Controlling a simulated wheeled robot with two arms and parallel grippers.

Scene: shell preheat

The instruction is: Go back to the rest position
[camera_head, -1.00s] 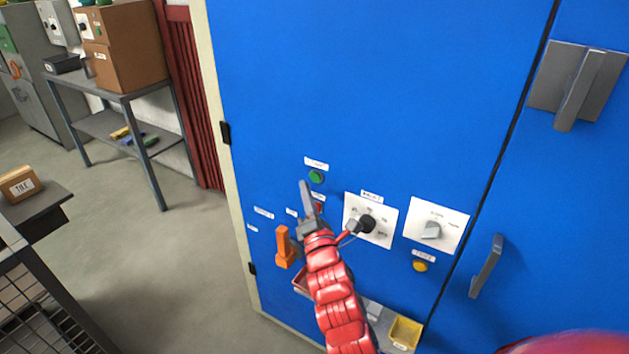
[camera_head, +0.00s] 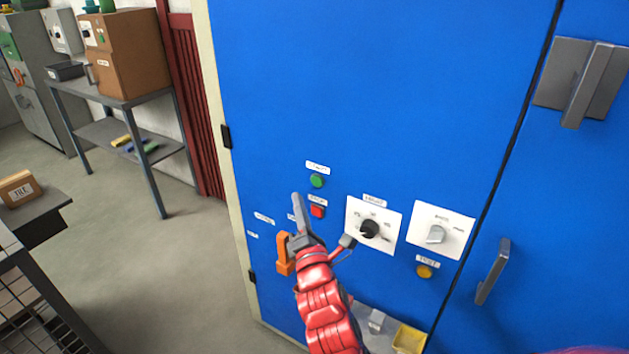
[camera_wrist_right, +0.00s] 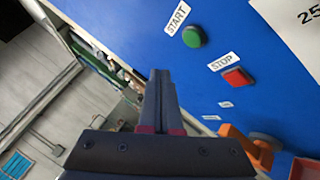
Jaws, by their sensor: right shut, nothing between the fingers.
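My right gripper (camera_head: 299,215) is shut and empty in front of the blue cabinet door (camera_head: 380,90), left of the red STOP button (camera_head: 317,211). The green START button (camera_head: 317,180) is above that button. In the right wrist view the shut fingers (camera_wrist_right: 160,95) point up the picture, with the green button (camera_wrist_right: 194,36) and red button (camera_wrist_right: 237,77) to their right, apart from them. The orange handle (camera_head: 284,254) is partly behind my right gripper in the head view. My left gripper is not in view.
A black dial (camera_head: 369,229), a grey switch (camera_head: 435,234) and a yellow button (camera_head: 425,271) sit on the door, right of my arm. A yellow bin (camera_head: 408,338) is below. A grey handle (camera_head: 493,271) sticks out at right. Open floor (camera_head: 130,260) lies left.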

